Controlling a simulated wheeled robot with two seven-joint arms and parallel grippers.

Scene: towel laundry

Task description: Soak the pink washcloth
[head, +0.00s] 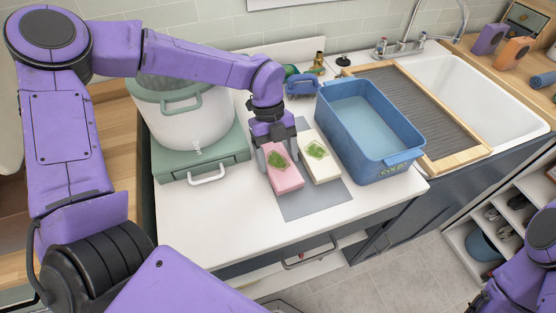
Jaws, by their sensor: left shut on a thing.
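The pink washcloth (286,181) is a folded block with a green stain on top. It is on or just above the grey mat (303,208); I cannot tell which. My left gripper (273,155) points down and is shut on the far end of the pink washcloth. A blue tub (397,167) labelled COLD stands to the right, with what looks like water (366,122) inside. My right gripper is out of view; only part of my right arm shows at the lower right edge.
A white washcloth (325,172) with a green stain lies beside the pink one. A white pot (192,130) on a green stove (168,162) stands at left. A blue brush (302,84) is behind, and a white sink (466,95) is at right. The front counter (245,225) is clear.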

